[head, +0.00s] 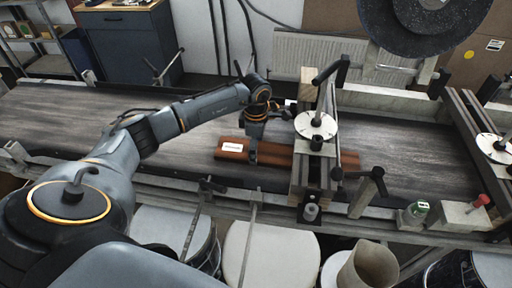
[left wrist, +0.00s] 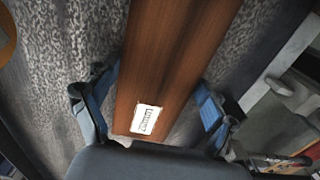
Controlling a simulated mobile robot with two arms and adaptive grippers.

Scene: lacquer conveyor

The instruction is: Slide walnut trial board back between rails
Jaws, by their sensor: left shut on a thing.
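The walnut trial board (head: 277,154) is a long reddish-brown plank with a white label near its left end. It lies on the dark conveyor belt (head: 85,112), and its right part passes under a cross frame (head: 302,165) and shows again beyond it. My left gripper (head: 252,157) is down at the board, just right of the label, and shut on it. In the left wrist view the board (left wrist: 170,60) runs between the two blue fingers, with the label close to the palm. The near rail (head: 165,178) and far rail (head: 385,98) border the belt. My right gripper is not in view.
A white disc with a handle (head: 316,126) sits on the cross frame. Another frame with a disc (head: 494,148) stands at the right. White-lidded drums (head: 270,252) stand below the near edge. A large dark disc hangs at top right. The left belt is clear.

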